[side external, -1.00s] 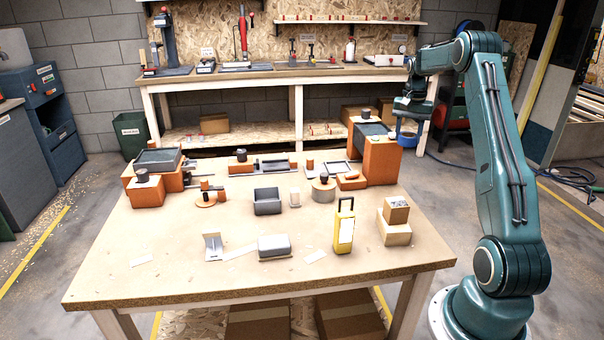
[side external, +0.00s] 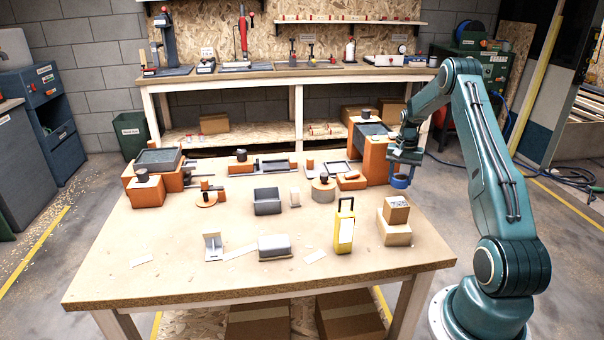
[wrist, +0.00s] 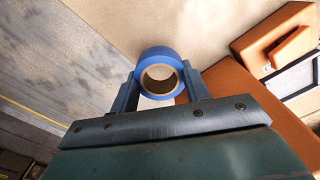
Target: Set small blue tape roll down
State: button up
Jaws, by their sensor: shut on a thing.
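The small blue tape roll (wrist: 159,75) is a blue ring with a tan core. My gripper (wrist: 160,88) is shut on it, one finger on each side of the roll in the wrist view. In the side external view the blue tape roll (side external: 400,181) hangs under my gripper (side external: 402,169), low near the table's right edge. I cannot tell whether the roll touches the tabletop.
A tall orange block (side external: 376,161) stands just left of my gripper. Stacked cardboard boxes (side external: 396,222) and a yellow case (side external: 344,226) are nearer the front of the table (side external: 190,270). Bare tabletop shows beside the roll, with the table's edge close on the right.

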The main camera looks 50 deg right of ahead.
aim_at(399, 187)
jog(key=shift+f, duration=2.2)
jog(key=shift+f, duration=0.1)
jog(key=o, duration=1)
notch_tip(399, 187, up, 12)
jog(key=shift+r, duration=0.15)
jog(key=shift+a, duration=0.1)
